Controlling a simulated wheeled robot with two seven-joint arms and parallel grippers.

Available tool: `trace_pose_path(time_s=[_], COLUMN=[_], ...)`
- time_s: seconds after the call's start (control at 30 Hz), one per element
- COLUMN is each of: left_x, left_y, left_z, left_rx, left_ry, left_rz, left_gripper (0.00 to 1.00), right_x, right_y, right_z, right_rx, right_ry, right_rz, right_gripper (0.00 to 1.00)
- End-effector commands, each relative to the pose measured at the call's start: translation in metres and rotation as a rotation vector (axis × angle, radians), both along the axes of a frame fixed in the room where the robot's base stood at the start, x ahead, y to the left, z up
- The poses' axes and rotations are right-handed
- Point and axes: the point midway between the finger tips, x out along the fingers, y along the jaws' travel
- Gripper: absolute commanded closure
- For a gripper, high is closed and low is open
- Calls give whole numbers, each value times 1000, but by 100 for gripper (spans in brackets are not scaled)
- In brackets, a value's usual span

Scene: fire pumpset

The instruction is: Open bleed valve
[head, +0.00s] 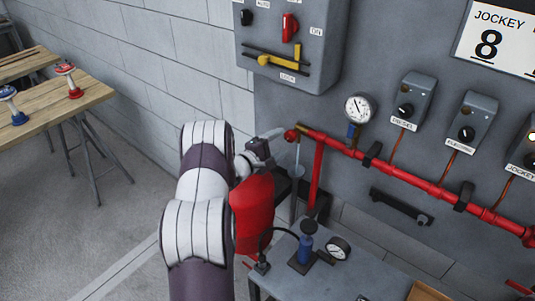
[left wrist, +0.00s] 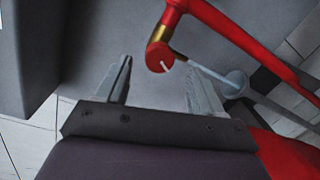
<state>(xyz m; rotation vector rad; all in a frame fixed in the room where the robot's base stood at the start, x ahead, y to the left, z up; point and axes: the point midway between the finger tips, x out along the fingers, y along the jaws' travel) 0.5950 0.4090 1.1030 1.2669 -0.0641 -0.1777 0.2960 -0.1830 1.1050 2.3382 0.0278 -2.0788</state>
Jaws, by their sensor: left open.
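The bleed valve shows as a round red knob (head: 291,135) at the left end of the red pipe (head: 400,178). In the left wrist view the knob (left wrist: 158,57) has a white mark and a brass collar (left wrist: 163,33) beside it. My left gripper (head: 271,143) is just left of the knob. In the left wrist view its two fingers (left wrist: 160,85) are spread apart with nothing between them. The knob lies just beyond the fingertips, roughly in line with the gap. I cannot tell whether anything touches. My right gripper is not in view.
A thin grey outlet tube (left wrist: 205,72) runs beside the knob. A gauge (head: 358,108) and switch boxes sit on the grey panel. Below stands a grey table (head: 370,267) with a blue hand pump (head: 305,247). A wooden table (head: 40,112) is at far left.

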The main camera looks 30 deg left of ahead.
Motion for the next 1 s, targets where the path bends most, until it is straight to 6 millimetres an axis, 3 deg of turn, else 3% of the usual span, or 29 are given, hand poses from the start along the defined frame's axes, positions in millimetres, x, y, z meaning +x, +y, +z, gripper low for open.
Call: trace_pose_path(time_s=[0.2, 0.33, 0.87, 1.0], left_x=[-50, -64, -67, -55], left_y=[9, 11, 11, -2], left_z=[0, 2, 3, 5], left_rx=[-1, -1, 0, 164], left_ry=[0, 0, 0, 64], left_rz=[2, 0, 0, 25], left_gripper=[33, 33, 33, 33], right_x=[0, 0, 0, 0], right_y=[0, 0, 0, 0], right_z=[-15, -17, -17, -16], right_rx=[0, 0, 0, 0], right_ry=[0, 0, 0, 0], right_rz=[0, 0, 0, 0], right_gripper=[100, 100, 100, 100])
